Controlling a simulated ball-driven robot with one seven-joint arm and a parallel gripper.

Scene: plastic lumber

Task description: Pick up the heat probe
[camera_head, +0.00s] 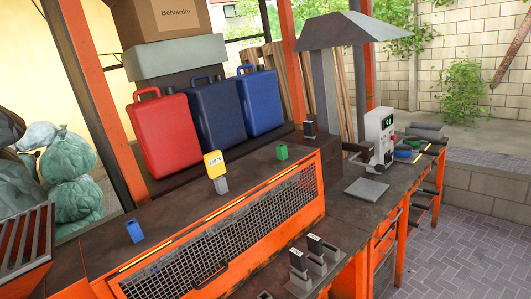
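A yellow device with a pale display bearing small figures, which looks like the heat probe (213,159), stands upright on the dark bench top left of the picture's middle. Its lower part is a grey block (221,185); I cannot tell whether that is a holder or part of the probe. My gripper is not in view.
Red (165,132), navy (218,115) and blue (261,102) canisters stand behind the probe. A blue block (135,231) and a green block (281,152) flank it. An orange-framed mesh guard (235,235) runs along the front. A white machine (379,138) stands right.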

